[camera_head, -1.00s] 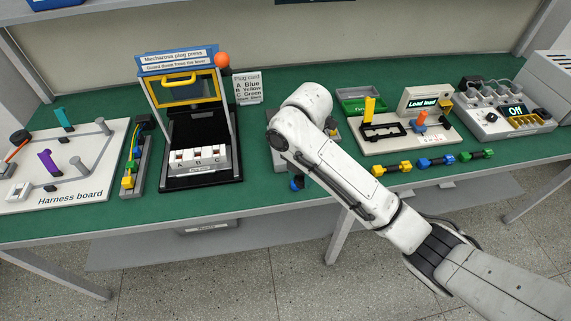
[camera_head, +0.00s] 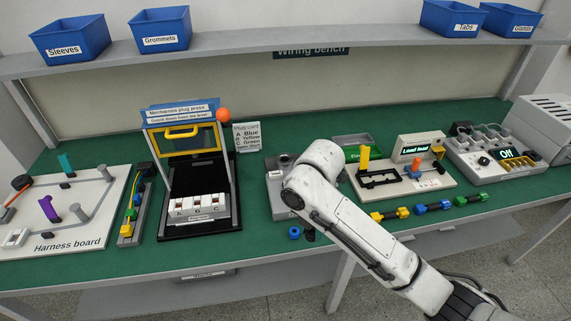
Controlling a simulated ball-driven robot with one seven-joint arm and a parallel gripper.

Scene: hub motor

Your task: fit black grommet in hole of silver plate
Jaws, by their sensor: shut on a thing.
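My white arm (camera_head: 350,225) reaches in from the lower right to the middle of the bench. Its bent joint hides my gripper, and whatever it holds is hidden too. A grey plate-like fixture (camera_head: 284,204) shows partly to the left of the arm; I cannot tell whether it is the silver plate, and no hole is clear. A small dark piece (camera_head: 309,235) lies at the arm's lower left edge, beside a blue ring (camera_head: 294,232). I cannot tell whether the dark piece is a black grommet.
The plug press (camera_head: 185,180) stands left of the arm, with the harness board (camera_head: 95,225) at the far left. The load board (camera_head: 400,180) and several coloured connectors (camera_head: 433,208) lie to the right. The Grommets bin (camera_head: 160,30) is on the shelf above.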

